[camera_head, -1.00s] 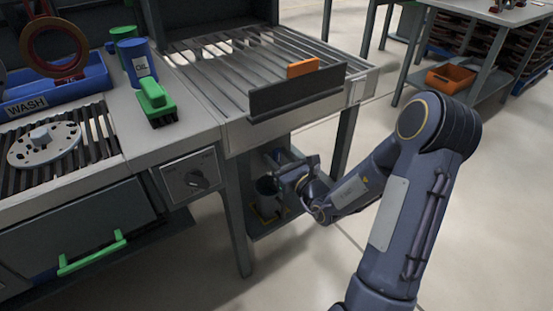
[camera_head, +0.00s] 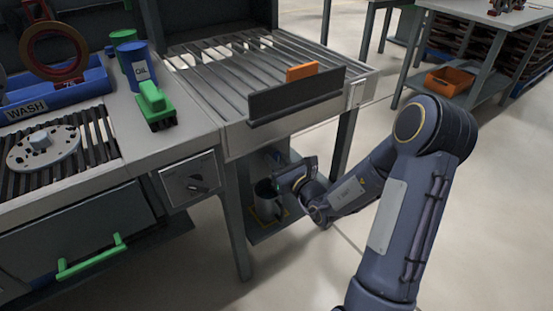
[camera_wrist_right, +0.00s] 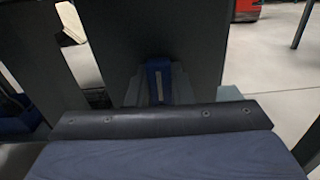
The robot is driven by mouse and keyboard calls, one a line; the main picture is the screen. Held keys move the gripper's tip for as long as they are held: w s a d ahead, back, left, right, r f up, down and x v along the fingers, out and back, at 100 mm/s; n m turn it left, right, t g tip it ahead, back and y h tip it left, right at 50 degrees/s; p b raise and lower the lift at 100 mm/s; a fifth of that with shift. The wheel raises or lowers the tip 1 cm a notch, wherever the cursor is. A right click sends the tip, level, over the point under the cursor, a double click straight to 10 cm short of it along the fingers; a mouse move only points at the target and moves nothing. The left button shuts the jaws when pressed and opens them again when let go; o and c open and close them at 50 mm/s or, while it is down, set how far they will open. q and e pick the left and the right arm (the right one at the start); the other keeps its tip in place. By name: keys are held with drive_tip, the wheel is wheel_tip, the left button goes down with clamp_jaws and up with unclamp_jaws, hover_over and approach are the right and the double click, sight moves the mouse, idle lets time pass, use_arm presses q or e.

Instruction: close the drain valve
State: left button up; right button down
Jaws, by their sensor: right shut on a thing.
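The drain valve's blue handle (camera_wrist_right: 158,82), with a pale strip along it, stands in the middle of the right wrist view between my grey fingers. My right gripper (camera_head: 278,172) reaches in under the slatted rack table, and it also shows in the right wrist view (camera_wrist_right: 158,95), shut on the blue handle. In the head view the valve is mostly hidden by the gripper and the table's shade. The valve's exact angle cannot be told. My left gripper is not in view.
A dark bucket (camera_head: 266,205) stands on the low shelf below the gripper. A table leg (camera_head: 238,225) and a switch box (camera_head: 192,180) are left of it. The slatted rack (camera_head: 225,70) with an orange block (camera_head: 301,71) is above.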

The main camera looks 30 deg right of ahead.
drive_tip(key=m+p, duration=0.2)
drive_tip(key=d+m+p, duration=0.1)
drive_tip(key=m+p, duration=0.1)
drive_tip(key=shift+d+f+m+p, duration=0.25)
drive_tip(key=shift+f+m+p, duration=0.15)
drive_tip(key=shift+m+p, duration=1.65)
drive_tip(key=shift+d+f+m+p, duration=0.2)
drive_tip(key=shift+f+m+p, duration=0.25)
drive_tip(key=shift+m+p, duration=1.6)
drive_tip(key=shift+d+f+m+p, duration=0.35)
drive_tip(key=shift+m+p, duration=0.95)
drive_tip(key=shift+m, duration=1.4)
drive_tip(key=shift+f, duration=0.1)
drive_tip(key=c, duration=1.3)
unclamp_jaws()
drive_tip(key=shift+a, duration=0.1)
